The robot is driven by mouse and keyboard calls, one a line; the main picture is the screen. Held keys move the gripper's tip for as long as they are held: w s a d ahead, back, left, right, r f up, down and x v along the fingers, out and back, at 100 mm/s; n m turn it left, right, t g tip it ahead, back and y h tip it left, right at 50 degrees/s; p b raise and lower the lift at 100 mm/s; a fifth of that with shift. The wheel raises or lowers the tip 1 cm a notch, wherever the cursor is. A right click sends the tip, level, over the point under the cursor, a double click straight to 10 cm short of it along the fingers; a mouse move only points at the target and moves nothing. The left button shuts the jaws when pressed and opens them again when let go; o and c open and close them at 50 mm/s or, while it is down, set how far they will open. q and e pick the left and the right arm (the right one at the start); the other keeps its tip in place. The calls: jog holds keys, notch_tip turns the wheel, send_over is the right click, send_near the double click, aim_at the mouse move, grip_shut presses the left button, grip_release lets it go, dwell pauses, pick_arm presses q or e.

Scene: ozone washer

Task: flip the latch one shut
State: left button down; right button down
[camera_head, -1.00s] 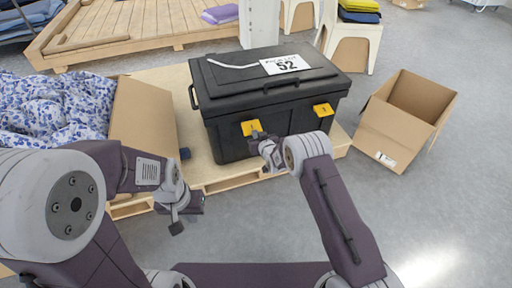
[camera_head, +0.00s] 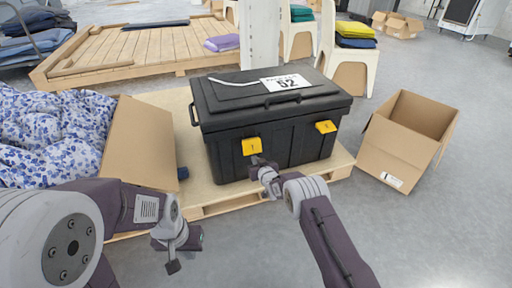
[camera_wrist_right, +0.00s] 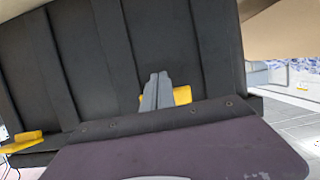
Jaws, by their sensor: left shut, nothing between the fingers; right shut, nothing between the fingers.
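Latch one (camera_head: 251,146) is the yellow left latch, marked 1, high on the front of the black chest (camera_head: 230,158). I cannot tell its exact flap angle. My right gripper (camera_head: 257,162) is shut and empty, its tips just below latch one. In the right wrist view the closed fingers (camera_wrist_right: 157,88) point at the chest's ribbed front and partly hide latch one (camera_wrist_right: 182,95); contact is unclear. The other yellow latch (camera_head: 326,127) is further right and also shows in the wrist view (camera_wrist_right: 22,141). My left gripper (camera_head: 173,264) is shut and empty, low and apart from the chest.
The chest stands with its lid down on a wooden pallet (camera_head: 205,207). An open cardboard box (camera_head: 385,155) is on the floor to the right. Another box (camera_head: 140,142) with blue-patterned cloth (camera_head: 50,135) is on the left. The floor in front right is clear.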

pick_arm(q)
jog(key=shift+w+a+f, duration=0.15)
jog(key=shift+w+f, duration=0.1)
jog(key=shift+w, duration=0.25)
pick_arm(e)
jog(key=shift+w+a+f, duration=0.2)
jog(key=shift+w+f, duration=0.25)
jog(key=shift+w, duration=0.05)
dwell(0.7)
